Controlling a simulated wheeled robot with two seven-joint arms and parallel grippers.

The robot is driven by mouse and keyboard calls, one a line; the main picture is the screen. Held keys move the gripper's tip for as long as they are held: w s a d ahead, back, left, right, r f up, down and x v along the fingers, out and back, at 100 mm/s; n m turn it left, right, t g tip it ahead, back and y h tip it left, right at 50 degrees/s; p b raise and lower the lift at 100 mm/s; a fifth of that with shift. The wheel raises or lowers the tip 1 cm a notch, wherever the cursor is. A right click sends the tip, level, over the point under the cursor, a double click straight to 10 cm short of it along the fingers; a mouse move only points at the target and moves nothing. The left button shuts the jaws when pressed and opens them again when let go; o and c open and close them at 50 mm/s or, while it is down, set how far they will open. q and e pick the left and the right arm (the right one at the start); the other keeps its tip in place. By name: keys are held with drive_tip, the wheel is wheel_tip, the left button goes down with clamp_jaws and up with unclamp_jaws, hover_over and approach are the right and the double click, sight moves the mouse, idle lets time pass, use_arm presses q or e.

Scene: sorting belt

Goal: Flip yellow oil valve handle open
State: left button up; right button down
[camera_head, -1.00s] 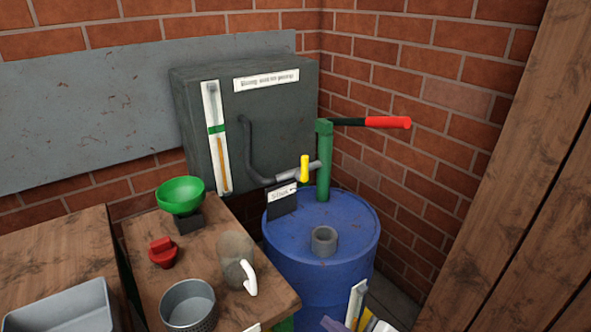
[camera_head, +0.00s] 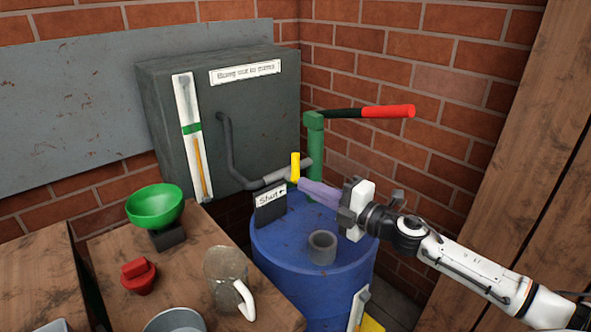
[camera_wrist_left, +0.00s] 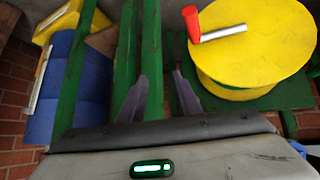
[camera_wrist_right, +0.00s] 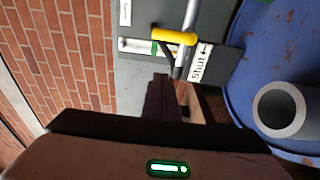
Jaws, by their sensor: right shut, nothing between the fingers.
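The yellow valve handle (camera_head: 295,168) stands upright on the grey pipe beside the green pump. It also shows in the right wrist view (camera_wrist_right: 174,36), ahead of the fingers. A dark plate with a white "Shut" label (camera_head: 270,198) stands just below it. My right gripper (camera_head: 302,185) is shut and empty, its purple fingertips close to the handle's lower right side. I cannot tell whether they touch it. My left gripper (camera_wrist_left: 160,85) is open and empty, seen only in its own wrist view near green bars.
The blue drum (camera_head: 280,245) carries the green pump (camera_head: 314,155) with its red-gripped lever (camera_head: 388,111) and an open grey port (camera_head: 322,247). A grey tank (camera_head: 240,115) stands behind.

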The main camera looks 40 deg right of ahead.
sight(293, 167)
drive_tip(key=x, duration=0.9)
use_arm(q)
drive_tip(key=shift+w+a+r, duration=0.1)
drive_tip(key=shift+w+r, duration=0.1)
drive_tip(key=shift+w, duration=0.05)
use_arm(e)
drive_tip(key=d, duration=0.4)
drive_tip(key=shift+s, duration=0.2)
use_arm(q)
drive_tip(key=shift+s, duration=0.15)
use_arm(e)
drive_tip(key=shift+d+r+m, duration=0.1)
drive_tip(key=shift+d+m, duration=0.2)
drive_tip(key=shift+m, duration=0.3)
